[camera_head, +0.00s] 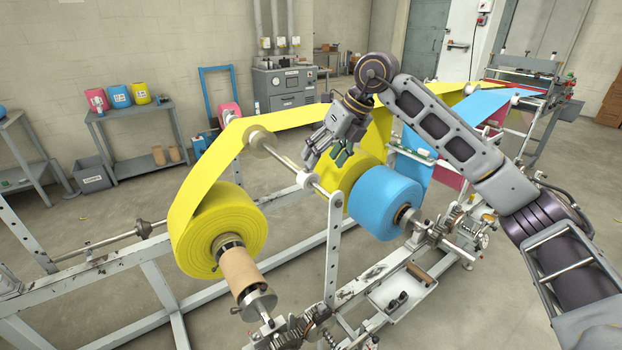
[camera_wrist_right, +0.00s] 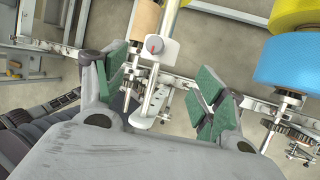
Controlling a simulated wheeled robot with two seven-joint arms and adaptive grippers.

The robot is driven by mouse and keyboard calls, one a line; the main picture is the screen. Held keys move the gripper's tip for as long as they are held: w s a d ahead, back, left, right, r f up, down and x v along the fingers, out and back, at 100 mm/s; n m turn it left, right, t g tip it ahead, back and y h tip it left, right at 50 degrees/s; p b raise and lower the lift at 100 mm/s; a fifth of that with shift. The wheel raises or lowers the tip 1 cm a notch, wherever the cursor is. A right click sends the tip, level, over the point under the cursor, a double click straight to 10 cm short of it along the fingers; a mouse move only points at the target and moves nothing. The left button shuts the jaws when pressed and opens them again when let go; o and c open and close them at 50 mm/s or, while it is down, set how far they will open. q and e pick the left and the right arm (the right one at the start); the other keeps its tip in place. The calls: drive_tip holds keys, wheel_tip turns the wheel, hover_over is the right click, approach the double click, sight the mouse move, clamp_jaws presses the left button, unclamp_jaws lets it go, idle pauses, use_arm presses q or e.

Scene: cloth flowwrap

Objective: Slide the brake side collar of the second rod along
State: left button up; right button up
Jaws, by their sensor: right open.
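My right gripper (camera_head: 325,155) is open above a thin steel rod (camera_head: 287,162) that runs from a pale disc (camera_head: 258,142) to the white upright (camera_head: 333,245). A small white collar (camera_head: 305,180) sits on this rod near the upright, below the gripper. In the right wrist view, my green-padded fingers (camera_wrist_right: 165,85) stand apart on either side of a white piece with a red-marked knob (camera_wrist_right: 154,45). It appears to be the collar; no contact shows. I cannot tell which rod is the second. My left gripper is not in view.
A large yellow roll (camera_head: 238,232) with a tan core (camera_head: 239,268) is at the left. A blue roll (camera_head: 385,200) stands right of the upright. A yellow film (camera_head: 205,170) rises over the rollers. A white tray (camera_head: 395,292) lies on the front frame.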

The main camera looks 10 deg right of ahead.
sight(319, 184)
drive_tip(key=x, duration=0.7)
drive_tip(key=shift+f, duration=0.15)
drive_tip(key=shift+w+a+f, duration=0.1)
drive_tip(key=shift+a+f, duration=0.1)
drive_tip(key=shift+f, duration=0.15)
drive_tip(key=shift+c, duration=0.2)
drive_tip(key=c, duration=1.4)
drive_tip(key=shift+s+d+f, duration=0.2)
drive_tip(key=shift+s+d, duration=0.05)
drive_tip(key=shift+s, duration=0.25)
drive_tip(key=shift+s+d+r, duration=0.15)
drive_tip(key=shift+s+d, duration=0.1)
drive_tip(key=shift+s, duration=0.45)
drive_tip(key=shift+s+d+r, duration=0.15)
drive_tip(key=shift+s+d, duration=0.15)
drive_tip(key=shift+s, duration=0.4)
drive_tip(key=shift+w+a+f, duration=0.1)
drive_tip(key=shift+w, duration=0.1)
drive_tip(key=o, duration=1)
drive_tip(key=shift+w, duration=0.15)
drive_tip(key=o, duration=0.4)
drive_tip(key=shift+o, duration=0.2)
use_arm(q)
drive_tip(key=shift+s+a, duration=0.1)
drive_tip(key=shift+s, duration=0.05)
